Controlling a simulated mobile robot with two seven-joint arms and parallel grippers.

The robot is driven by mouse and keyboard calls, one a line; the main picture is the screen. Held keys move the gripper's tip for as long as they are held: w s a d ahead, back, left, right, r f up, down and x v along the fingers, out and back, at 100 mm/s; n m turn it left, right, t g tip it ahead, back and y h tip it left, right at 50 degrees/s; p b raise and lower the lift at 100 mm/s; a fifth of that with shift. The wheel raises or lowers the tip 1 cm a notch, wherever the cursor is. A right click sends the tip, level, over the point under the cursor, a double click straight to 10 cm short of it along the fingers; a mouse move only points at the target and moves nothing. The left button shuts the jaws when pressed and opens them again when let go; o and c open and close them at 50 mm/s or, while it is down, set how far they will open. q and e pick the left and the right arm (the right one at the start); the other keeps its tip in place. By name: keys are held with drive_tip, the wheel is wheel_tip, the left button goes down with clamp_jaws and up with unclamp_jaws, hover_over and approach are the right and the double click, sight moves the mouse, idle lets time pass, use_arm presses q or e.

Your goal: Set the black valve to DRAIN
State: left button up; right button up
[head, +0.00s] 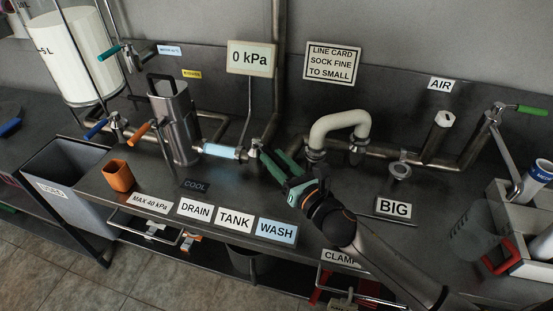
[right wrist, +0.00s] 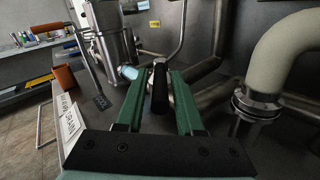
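The black valve handle (right wrist: 159,88) shows in the right wrist view, pointing toward the camera, between the two green fingers of my right gripper (right wrist: 157,95). A gap shows on each side of the handle, so the fingers stand open around it without clear contact. In the head view my right gripper (head: 272,162) reaches the valve on the steel pipe; the black handle is hard to make out there. The DRAIN label (head: 195,209), TANK label (head: 235,219) and WASH label (head: 277,231) lie along the bench front, left to right. My left gripper is out of view.
A cream hose (head: 338,122) arches just right of my gripper. A steel cylinder (head: 175,120) and an orange-handled valve (head: 140,132) stand to the left. A gauge sign (head: 251,58) reads 0 kPa. An orange cup (head: 119,175) stands at the bench's left end.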

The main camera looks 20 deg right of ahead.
clamp_jaws()
idle(1.1)
